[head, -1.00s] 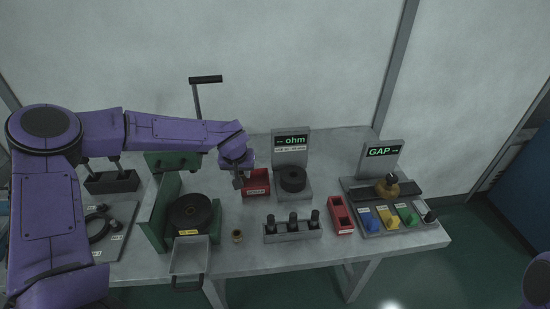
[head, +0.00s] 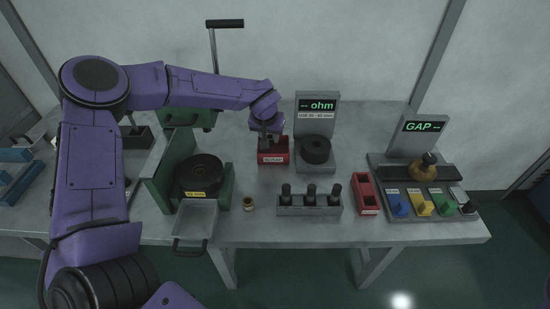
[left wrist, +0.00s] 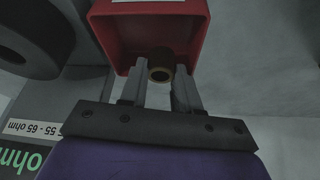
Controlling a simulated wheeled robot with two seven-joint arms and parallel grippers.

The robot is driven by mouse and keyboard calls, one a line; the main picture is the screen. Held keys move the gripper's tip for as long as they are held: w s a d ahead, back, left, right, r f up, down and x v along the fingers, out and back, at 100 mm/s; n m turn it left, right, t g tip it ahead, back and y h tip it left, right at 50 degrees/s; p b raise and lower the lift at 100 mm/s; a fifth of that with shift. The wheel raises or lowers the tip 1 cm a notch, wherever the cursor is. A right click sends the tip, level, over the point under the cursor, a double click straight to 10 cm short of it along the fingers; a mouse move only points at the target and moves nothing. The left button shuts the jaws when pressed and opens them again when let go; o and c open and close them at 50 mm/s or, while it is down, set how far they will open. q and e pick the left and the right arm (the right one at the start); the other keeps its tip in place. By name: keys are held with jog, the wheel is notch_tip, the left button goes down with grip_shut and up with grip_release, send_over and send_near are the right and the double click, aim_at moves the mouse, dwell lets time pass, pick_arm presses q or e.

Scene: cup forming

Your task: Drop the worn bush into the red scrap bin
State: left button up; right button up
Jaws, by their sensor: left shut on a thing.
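My left gripper (head: 265,140) is over the red bin (head: 273,158) behind the middle of the bench. In the left wrist view its fingers (left wrist: 158,84) are shut on a small brownish, hollow bush (left wrist: 161,66). The bush is held in front of the open red bin (left wrist: 103,35), which fills the top of that view. The bush itself is hidden in the head view. I cannot tell its exact height over the bin. My right gripper is not in view.
A dark round part sits on the ohm meter stand (head: 316,113) just right of the bin. Another small bush (head: 249,204) stands on the bench near a grey tray (head: 195,218). A rack of black pegs (head: 310,205) and a second red bin (head: 366,194) are farther right.

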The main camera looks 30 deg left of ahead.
pick_arm(q)
jog(key=shift+a, duration=0.2)
jog(key=shift+s+r, duration=0.25)
jog(key=o, duration=1.1)
jog(key=shift+s+d+r, duration=0.1)
jog(key=shift+s+r, duration=0.2)
jog(key=shift+s, duration=0.15)
jog(key=shift+w+d+f, duration=0.1)
jog(key=shift+w+f, duration=0.15)
jog(key=shift+w, duration=0.2)
jog(key=v, duration=1)
jog(key=shift+r, duration=0.25)
jog(key=shift+s, duration=0.1)
